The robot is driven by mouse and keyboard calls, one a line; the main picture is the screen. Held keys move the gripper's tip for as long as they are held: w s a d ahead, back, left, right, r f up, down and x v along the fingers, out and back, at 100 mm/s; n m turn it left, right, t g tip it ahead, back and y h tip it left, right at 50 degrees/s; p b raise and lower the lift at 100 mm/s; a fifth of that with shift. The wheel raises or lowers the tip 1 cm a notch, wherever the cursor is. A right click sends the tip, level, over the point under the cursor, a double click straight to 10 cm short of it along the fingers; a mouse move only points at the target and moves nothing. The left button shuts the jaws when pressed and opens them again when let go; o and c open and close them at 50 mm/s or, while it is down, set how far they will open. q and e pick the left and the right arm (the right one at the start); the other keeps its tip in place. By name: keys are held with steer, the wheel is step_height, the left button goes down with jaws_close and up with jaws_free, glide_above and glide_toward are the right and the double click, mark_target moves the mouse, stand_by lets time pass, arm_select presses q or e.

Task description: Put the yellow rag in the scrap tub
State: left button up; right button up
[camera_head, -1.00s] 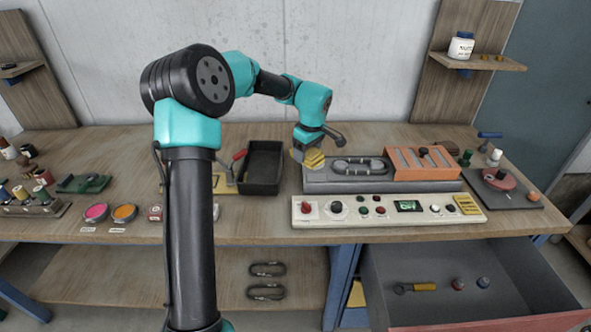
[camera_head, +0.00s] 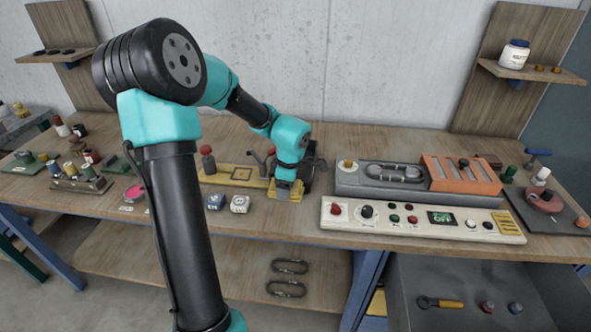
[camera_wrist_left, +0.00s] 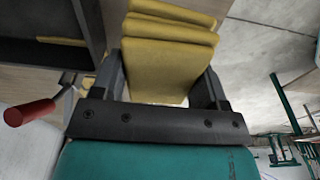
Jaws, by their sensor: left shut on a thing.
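The yellow rag (camera_head: 286,194) is a folded cloth, and my left gripper (camera_head: 287,183) is shut on it. In the left wrist view the rag (camera_wrist_left: 172,45) shows as folded layers between the two dark fingers (camera_wrist_left: 166,88). The black scrap tub (camera_head: 319,174) stands on the bench, mostly hidden behind my left gripper and wrist. In the wrist view a dark tub wall (camera_wrist_left: 90,24) shows to the left of the rag. The rag is at the near side of the tub; its exact height is unclear. My right gripper is out of view.
A yellow plate fixture (camera_head: 228,174) lies left of the gripper. A grey fixture (camera_head: 400,185) and a control panel (camera_head: 395,217) stand to the right. A drawer (camera_head: 540,300) is open below.

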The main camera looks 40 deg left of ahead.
arm_select(q)
steer(key=w+a, duration=0.3)
steer(key=w, duration=0.1)
steer(key=w+a, duration=0.4)
steer(key=w, duration=0.1)
steer(key=w+a+f, duration=0.1)
steer(key=w+a, duration=0.3)
steer(key=w, duration=0.1)
steer(key=shift+w+f, duration=0.1)
steer(key=shift+f, duration=0.55)
steer(key=shift+f, duration=2.35)
steer(key=o, duration=0.4)
steer(key=shift+f, duration=0.15)
steer(key=o, duration=0.5)
